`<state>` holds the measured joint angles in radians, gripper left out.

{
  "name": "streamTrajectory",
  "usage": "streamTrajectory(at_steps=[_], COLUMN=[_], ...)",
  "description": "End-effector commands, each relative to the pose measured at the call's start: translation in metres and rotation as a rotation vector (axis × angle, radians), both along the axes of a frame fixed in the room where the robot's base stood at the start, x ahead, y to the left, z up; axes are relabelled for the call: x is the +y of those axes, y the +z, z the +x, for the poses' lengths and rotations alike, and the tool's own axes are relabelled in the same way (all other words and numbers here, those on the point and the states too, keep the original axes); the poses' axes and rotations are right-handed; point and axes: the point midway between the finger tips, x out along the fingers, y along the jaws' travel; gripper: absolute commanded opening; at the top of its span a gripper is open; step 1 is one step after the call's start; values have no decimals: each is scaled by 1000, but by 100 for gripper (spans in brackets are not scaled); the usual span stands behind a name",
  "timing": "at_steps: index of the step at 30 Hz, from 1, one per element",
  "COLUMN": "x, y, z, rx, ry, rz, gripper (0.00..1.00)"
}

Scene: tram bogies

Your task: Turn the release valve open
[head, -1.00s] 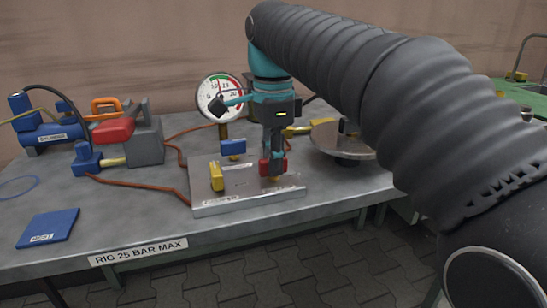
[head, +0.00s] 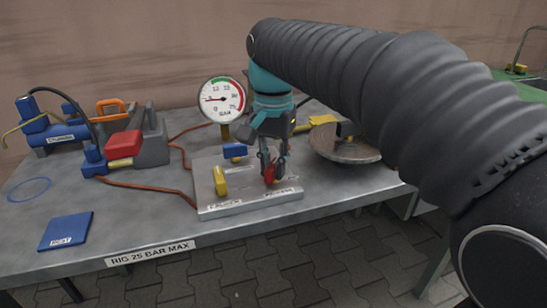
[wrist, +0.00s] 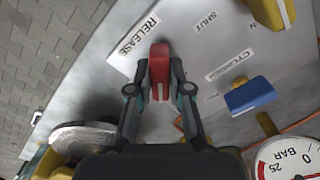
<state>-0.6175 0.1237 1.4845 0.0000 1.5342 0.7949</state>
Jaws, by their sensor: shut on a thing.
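The red release valve handle (head: 269,175) stands at the right of the pale valve plate (head: 246,207). The wrist view shows the red handle (wrist: 159,58) beside the RELEASE label (wrist: 138,36). My gripper (head: 273,167) is over it, pointing down. In the wrist view my gripper (wrist: 158,82) has one finger on each side of the handle and is shut on it. The fingers hide parts of the handle's sides, and its base is hidden. The round pressure gauge (head: 222,99) stands behind the plate, its red needle pointing left, low on the scale.
A yellow handle (head: 220,181) and a blue handle (head: 235,151) stand close by on the same plate. A round metal disc (head: 345,145) is to the right under my arm.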

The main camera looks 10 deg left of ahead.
Motion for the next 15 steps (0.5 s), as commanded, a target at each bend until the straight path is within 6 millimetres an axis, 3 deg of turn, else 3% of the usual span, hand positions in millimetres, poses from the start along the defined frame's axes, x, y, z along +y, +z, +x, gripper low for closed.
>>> streamTrajectory(at_steps=[15], x=[0], y=[0], z=[0], rx=[-1], ry=[471], rz=[1], gripper=[0])
